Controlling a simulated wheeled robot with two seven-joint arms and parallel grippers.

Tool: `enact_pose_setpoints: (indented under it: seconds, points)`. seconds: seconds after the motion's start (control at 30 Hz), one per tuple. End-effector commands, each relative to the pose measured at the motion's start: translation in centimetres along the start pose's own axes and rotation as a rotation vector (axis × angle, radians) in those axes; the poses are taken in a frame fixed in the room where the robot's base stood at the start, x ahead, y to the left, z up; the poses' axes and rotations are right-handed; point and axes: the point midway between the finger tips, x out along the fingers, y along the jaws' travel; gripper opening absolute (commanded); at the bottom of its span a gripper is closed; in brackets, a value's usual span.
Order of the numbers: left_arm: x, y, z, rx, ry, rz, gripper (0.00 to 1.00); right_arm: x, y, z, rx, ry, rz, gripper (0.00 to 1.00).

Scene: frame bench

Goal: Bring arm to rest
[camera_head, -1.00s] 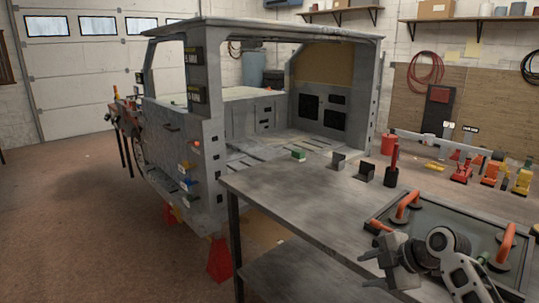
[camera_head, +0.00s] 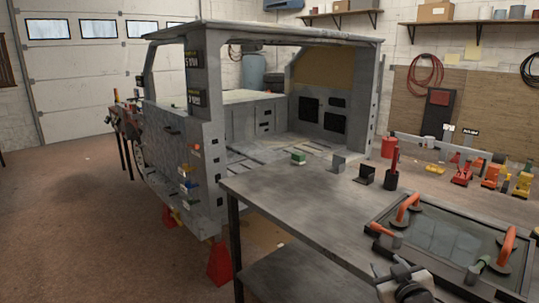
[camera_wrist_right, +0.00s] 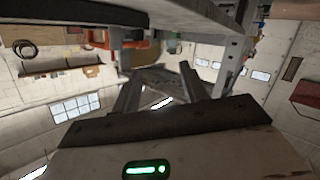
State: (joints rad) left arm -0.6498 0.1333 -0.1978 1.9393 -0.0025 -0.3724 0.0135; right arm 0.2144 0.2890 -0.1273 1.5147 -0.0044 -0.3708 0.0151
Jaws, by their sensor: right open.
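My right gripper (camera_head: 384,273) is low in the head view, beside the front edge of the workbench (camera_head: 290,196), and only part of it shows above the frame's bottom edge. In the right wrist view my right gripper (camera_wrist_right: 160,78) has its two fingers apart with nothing between them. The underside of a grey surface (camera_wrist_right: 170,18) crosses the top of that view, close by. My left gripper is in neither view.
A glass pane in a dark frame (camera_head: 425,204) with orange-handled suction cups (camera_head: 408,204) lies on the bench's right part. A grey vehicle cab frame (camera_head: 180,130) stands behind the bench. A red stand (camera_head: 220,262) is under it. Open floor (camera_head: 70,210) lies at left.

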Motion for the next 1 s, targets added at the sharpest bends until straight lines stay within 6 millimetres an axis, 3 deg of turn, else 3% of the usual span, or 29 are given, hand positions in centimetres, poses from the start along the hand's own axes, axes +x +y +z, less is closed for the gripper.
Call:
enact_pose_setpoints:
  seconds: [0.03,0.1,0.17,0.3,0.5,0.6,0.7,1.0]
  points:
    - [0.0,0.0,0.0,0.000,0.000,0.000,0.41,-1.6,-2.2,2.6,0.010,-0.037,-0.034,0.43]
    - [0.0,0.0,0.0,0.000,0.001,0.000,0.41,-4.3,-5.1,5.8,0.028,-0.084,-0.079,0.43]
    - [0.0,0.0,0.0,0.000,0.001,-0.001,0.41,-7.0,-7.6,8.5,0.048,-0.128,-0.119,0.43]
    - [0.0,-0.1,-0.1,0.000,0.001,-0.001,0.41,-14.3,-12.9,13.7,0.107,-0.232,-0.201,0.43]
    - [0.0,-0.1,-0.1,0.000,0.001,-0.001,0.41,-23.1,-17.4,17.4,0.186,-0.352,-0.271,0.43]
    - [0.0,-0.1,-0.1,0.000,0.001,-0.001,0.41,-25.5,-18.3,18.1,0.209,-0.384,-0.286,0.43]
    - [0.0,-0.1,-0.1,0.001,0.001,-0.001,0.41,-26.4,-18.7,18.2,0.218,-0.396,-0.291,0.43]
    - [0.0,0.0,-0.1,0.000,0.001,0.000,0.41,-26.4,-18.7,18.3,0.218,-0.397,-0.292,0.43]
